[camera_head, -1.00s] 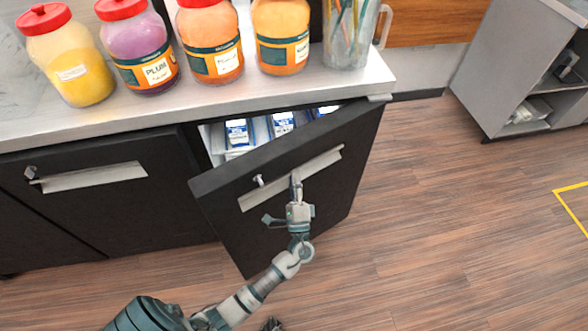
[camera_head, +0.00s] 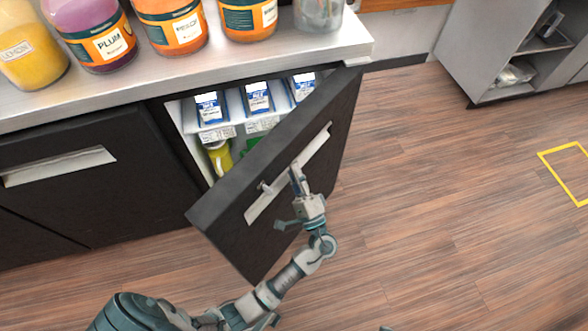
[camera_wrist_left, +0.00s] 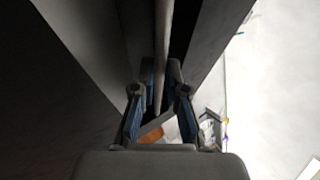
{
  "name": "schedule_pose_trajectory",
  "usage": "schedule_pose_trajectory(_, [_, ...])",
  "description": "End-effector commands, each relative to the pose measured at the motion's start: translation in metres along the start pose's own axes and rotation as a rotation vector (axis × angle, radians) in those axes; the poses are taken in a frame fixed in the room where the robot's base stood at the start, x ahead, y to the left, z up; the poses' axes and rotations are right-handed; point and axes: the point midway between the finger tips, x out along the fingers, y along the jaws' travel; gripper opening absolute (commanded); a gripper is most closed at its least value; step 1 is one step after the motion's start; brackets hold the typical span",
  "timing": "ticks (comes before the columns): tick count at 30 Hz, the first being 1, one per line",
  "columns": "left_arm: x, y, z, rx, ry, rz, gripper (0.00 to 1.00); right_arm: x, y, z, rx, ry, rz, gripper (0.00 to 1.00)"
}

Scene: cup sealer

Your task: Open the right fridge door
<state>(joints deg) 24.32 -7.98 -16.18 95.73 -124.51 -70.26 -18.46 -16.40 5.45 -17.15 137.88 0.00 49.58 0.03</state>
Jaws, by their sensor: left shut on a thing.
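The right fridge door (camera_head: 262,222) is dark and stands partly open, swung out from the counter, with its hinge side at the right. Its long pale handle (camera_head: 316,147) runs along the upper part of its front. My left gripper (camera_head: 298,178) is at the handle and shut on it. In the left wrist view the two fingers (camera_wrist_left: 160,95) close around the thin handle edge (camera_wrist_left: 161,50). Inside the fridge, blue-and-white cartons (camera_head: 257,97) stand on a white shelf, with a yellow item (camera_head: 220,157) below.
The left fridge door (camera_head: 75,185) is closed. Large jars with labels, such as the plum jar (camera_head: 100,35), stand on the metal counter (camera_head: 130,88) above. A grey shelf unit (camera_head: 490,60) stands at the back right. The wooden floor (camera_head: 430,200) right of the door is clear.

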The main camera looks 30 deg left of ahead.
Motion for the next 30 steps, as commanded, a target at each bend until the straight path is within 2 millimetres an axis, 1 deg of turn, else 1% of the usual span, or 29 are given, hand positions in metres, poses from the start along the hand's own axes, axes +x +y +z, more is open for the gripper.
schedule_pose_trajectory(1, [-0.002,0.002,-0.002,0.002,0.009,0.002,0.17,0.0,0.0,0.0,0.0,-0.001,0.0,0.4])
schedule_pose_trajectory(2, [-0.002,0.002,-0.002,0.002,0.008,0.002,0.23,0.0,0.0,0.0,0.0,-0.001,0.0,0.4])
schedule_pose_trajectory(10, [-0.001,0.0,0.0,-0.001,0.004,-0.001,0.23,-0.001,0.0,0.001,0.0,-0.003,0.002,0.4])
schedule_pose_trajectory(14, [-0.008,0.0,-0.001,-0.001,0.006,0.0,0.23,-0.001,-0.001,-0.001,0.0,-0.002,0.002,0.4])
schedule_pose_trajectory(17, [-0.024,0.001,-0.001,0.0,0.007,0.0,0.23,-0.001,-0.001,-0.002,0.0,-0.001,0.002,0.4])
schedule_pose_trajectory(24, [-0.079,0.002,-0.002,0.001,0.009,0.002,0.23,-0.001,-0.001,-0.002,0.0,-0.001,0.001,0.4])
schedule_pose_trajectory(27, [-0.097,0.002,-0.002,0.002,0.009,0.0,0.23,0.0,-0.001,-0.002,0.0,0.0,0.001,0.4])
schedule_pose_trajectory(30, [-0.111,0.003,-0.002,0.002,0.008,0.001,0.23,0.0,-0.001,-0.002,0.0,0.0,0.001,0.4])
